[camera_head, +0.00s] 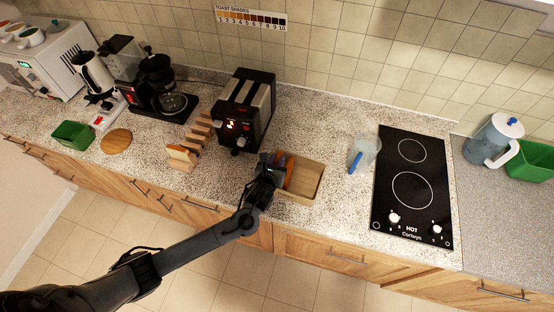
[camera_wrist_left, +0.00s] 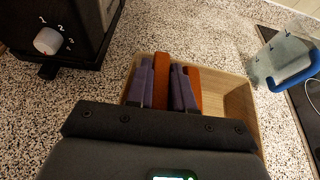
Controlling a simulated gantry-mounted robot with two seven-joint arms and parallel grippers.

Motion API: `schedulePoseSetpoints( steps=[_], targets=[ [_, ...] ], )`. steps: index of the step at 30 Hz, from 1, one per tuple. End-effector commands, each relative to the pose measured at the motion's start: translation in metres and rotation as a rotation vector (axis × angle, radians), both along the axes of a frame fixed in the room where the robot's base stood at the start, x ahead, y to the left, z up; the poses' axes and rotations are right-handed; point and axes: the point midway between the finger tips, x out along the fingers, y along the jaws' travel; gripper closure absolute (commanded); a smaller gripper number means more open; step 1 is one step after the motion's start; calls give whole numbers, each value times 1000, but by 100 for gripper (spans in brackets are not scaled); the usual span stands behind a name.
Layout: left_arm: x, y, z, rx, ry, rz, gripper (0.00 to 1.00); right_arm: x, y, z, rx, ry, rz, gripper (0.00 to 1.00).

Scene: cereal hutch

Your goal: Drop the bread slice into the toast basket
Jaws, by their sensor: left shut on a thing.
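My left gripper (camera_head: 274,167) is at the left side of the wooden toast basket (camera_head: 310,182). In the left wrist view its two purple fingers (camera_wrist_left: 162,88) are shut on a thin brown bread slice (camera_wrist_left: 161,70), held on edge between them. The fingers and slice are over or within the left part of the basket (camera_wrist_left: 240,105); I cannot tell whether the slice touches its floor. A second brown piece (camera_wrist_left: 195,85), likely another slice, shows just right of the right finger. The gripper body hides the basket's near left part. My right gripper is not in view.
The black toaster (camera_head: 246,108) stands behind and left of the basket. A wooden rack (camera_head: 197,133) with bread is farther left. A clear jug with a blue handle (camera_head: 362,155) and the black hob (camera_head: 411,190) are to the right. The basket's right half looks empty.

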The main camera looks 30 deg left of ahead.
Motion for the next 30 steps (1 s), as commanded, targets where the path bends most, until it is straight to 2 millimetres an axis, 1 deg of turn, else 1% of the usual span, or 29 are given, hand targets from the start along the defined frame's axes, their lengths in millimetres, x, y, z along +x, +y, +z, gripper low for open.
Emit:
schedulePoseSetpoints(
  steps=[5,9,10,14,15,24,29,30],
  targets=[
    [0,0,-5,1,-1,0,100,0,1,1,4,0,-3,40],
    [0,0,-6,0,-1,0,100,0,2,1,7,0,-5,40],
    [0,0,-6,0,-1,0,75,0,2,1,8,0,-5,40],
    [0,0,-6,0,-1,0,56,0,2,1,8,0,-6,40],
    [0,0,-6,0,-1,0,53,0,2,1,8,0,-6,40],
    [0,0,-5,0,-1,0,53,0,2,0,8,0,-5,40],
    [0,0,6,-2,-2,0,53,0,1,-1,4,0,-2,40],
    [-4,-1,9,-1,-1,-2,53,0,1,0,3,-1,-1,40]
  ],
)
